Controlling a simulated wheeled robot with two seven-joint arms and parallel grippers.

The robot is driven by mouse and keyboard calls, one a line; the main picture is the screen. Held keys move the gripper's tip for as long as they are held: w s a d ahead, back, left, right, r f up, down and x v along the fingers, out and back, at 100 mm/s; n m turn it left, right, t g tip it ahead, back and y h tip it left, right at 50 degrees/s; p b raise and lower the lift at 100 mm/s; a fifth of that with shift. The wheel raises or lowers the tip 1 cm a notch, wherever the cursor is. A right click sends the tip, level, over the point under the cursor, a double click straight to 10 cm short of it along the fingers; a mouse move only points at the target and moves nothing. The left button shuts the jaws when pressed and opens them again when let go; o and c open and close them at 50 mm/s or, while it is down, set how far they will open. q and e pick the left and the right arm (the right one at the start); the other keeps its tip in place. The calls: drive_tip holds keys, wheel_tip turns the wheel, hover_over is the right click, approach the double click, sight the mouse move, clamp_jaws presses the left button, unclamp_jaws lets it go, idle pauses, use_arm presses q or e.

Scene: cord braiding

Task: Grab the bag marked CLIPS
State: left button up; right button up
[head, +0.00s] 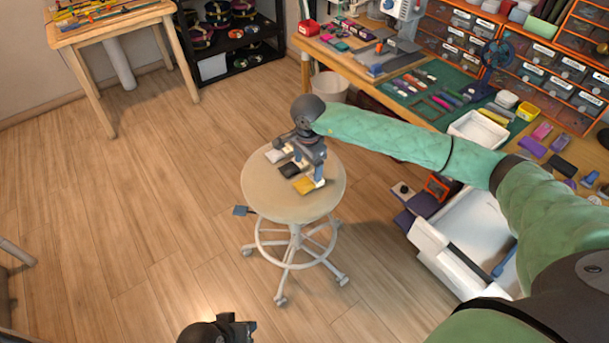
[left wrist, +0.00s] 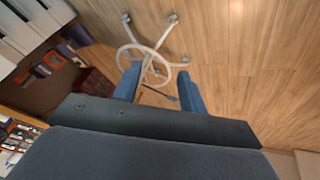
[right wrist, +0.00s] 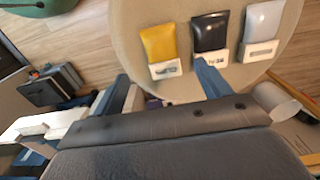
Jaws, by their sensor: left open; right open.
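Three small bags lie side by side on the round stool (head: 262,200): a pale grey one (right wrist: 263,20), a black one (right wrist: 209,32) and a yellow one (right wrist: 158,42). Each has a white label strip at one end; I cannot read the print with certainty, so I cannot tell which says CLIPS. My right gripper (head: 312,165) is open and empty over the stool, and partly covers the bags in the head view. In the right wrist view its fingers lie on the label side, near the yellow and black bags. My left gripper (left wrist: 159,72) is open and empty, away from the stool.
The workbench (head: 340,62) with a green mat, tools and drawers stands at the back right. A white open bin (head: 460,225) is right of the stool. A wooden table (head: 110,20) and black shelf (head: 240,45) are at the back left.

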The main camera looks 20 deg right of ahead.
sight(308, 180)
drive_tip(key=shift+s+f, duration=0.15)
drive_tip(key=shift+f, duration=0.6)
drive_tip(key=shift+w+f+p, duration=0.2)
drive_tip(key=shift+f+p, duration=0.15)
drive_tip(key=shift+f, duration=0.25)
wheel_tip(308, 180, down, 4)
drive_tip(key=shift+w+d+r+p, duration=0.1)
drive_tip(key=shift+w+d+p, duration=0.05)
drive_tip(key=shift+p, duration=0.55)
drive_tip(key=shift+f, duration=0.5)
use_arm(q)
drive_tip(key=shift+g+y, duration=0.4)
drive_tip(key=shift+y, duration=0.1)
drive_tip(key=a+r, duration=0.1)
drive_tip(key=s+a+r, duration=0.1)
drive_tip(key=a+r, duration=0.1)
drive_tip(key=shift+s, duration=0.1)
use_arm(e)
drive_tip(key=c, duration=1.1)
